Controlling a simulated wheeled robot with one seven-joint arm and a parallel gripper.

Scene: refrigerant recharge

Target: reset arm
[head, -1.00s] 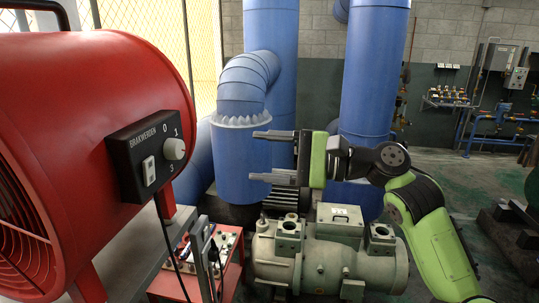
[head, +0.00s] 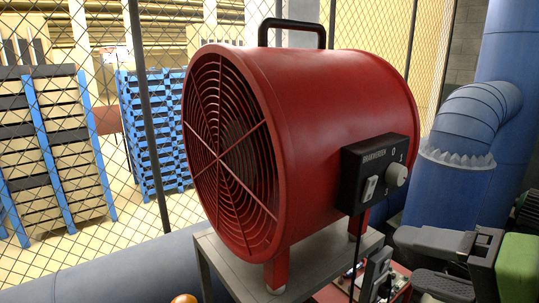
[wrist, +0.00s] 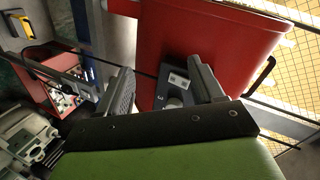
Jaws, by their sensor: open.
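My gripper (head: 406,258) shows at the lower right of the head view, its two dark fingers pointing left. It is open, with nothing between the fingers. In the wrist view, my gripper (wrist: 160,72) has its fingers spread in front of the red heater (wrist: 205,35). The heater's dark control box (wrist: 175,78) shows between and behind the fingers. I cannot tell the exact gap to it. In the head view the red drum heater (head: 330,110) stands in the middle, with its control box (head: 366,170), white switch and round knob (head: 396,174) above my gripper.
The heater stands on a grey stand (head: 225,255). A red tray (wrist: 38,82) with small parts is beside it, left in the wrist view. Blue pipes (head: 455,130) rise at right. A mesh fence (head: 160,90) stands behind, with blue racks (head: 155,130) beyond.

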